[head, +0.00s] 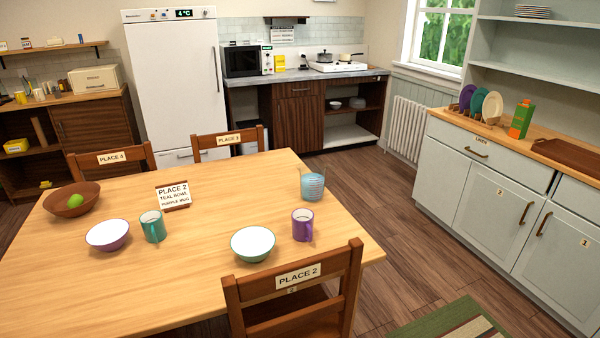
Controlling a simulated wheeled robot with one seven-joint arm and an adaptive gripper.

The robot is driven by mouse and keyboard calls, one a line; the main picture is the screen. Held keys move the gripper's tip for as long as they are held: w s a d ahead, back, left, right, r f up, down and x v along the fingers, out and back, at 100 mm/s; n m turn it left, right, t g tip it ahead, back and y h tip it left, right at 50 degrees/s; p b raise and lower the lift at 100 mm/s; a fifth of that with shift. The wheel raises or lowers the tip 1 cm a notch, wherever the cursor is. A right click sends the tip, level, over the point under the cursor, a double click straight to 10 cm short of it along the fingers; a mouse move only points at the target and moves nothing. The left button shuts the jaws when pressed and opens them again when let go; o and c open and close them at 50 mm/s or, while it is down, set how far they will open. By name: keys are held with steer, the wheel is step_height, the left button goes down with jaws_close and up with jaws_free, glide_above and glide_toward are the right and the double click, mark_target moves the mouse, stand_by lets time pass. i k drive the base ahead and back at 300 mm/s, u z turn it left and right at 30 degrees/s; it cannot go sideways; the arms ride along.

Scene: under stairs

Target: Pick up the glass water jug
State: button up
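A clear, bluish ribbed glass vessel (313,187) stands upright on the wooden table (200,265) near its right edge. It looks like the glass water jug; a thin handle or spout seems to show on its left side, but it is too small to be sure. A purple mug (302,225) stands just in front of it, a little to the left and apart from it. My gripper is not in view.
A teal-rimmed bowl (253,244), purple bowl (108,235), teal mug (153,226), sign card (173,195) and brown fruit bowl (72,199) share the table. A chair (298,275) stands at the near right. Floor (425,240) is clear between table and cabinets (490,205).

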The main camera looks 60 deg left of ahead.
mark_target(315, 181)
steer(key=u, duration=1.5)
